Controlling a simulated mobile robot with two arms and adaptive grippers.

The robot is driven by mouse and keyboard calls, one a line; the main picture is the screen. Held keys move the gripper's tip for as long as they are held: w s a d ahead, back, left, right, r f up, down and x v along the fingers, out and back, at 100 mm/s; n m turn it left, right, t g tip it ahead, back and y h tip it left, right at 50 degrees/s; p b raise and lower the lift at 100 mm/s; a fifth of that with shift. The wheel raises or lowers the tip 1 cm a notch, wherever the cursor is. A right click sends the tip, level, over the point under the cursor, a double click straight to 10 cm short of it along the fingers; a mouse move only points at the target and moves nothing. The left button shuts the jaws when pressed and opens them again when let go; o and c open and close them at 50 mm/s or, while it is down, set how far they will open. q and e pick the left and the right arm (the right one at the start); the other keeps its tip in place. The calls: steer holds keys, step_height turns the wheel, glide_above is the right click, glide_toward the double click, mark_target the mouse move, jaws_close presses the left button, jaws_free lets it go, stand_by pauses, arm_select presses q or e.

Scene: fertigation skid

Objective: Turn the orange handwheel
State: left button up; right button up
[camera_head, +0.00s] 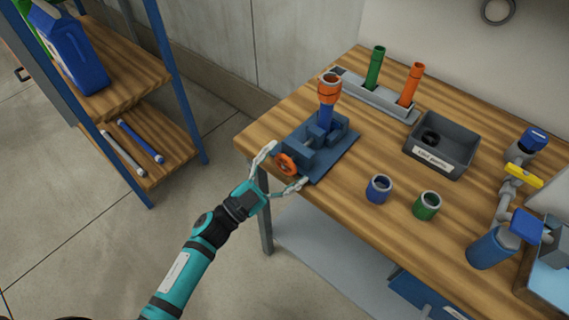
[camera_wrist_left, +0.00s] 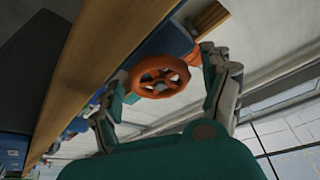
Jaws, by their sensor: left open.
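The orange handwheel (camera_head: 285,164) is on the near end of a blue vise (camera_head: 322,147) at the left corner of the wooden workbench (camera_head: 392,232). In the left wrist view the handwheel (camera_wrist_left: 160,76) faces the camera, with spokes and a hub. My left gripper (camera_head: 283,166) is open, one finger on each side of the handwheel. In the left wrist view the open fingers (camera_wrist_left: 166,70) stand left and right of the wheel, with gaps showing. I cannot tell any contact. The vise holds a blue pipe (camera_head: 326,118) with an orange top upright. My right gripper is not in view.
A grey rack holds a green pipe (camera_head: 375,68) and an orange pipe (camera_head: 411,84). A dark bin (camera_head: 455,170), a blue fitting (camera_head: 378,189) and a green fitting (camera_head: 427,206) stand on the bench. A shelf (camera_head: 165,140) is at left, with open floor between.

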arm_select(q)
steer(key=v, duration=1.2)
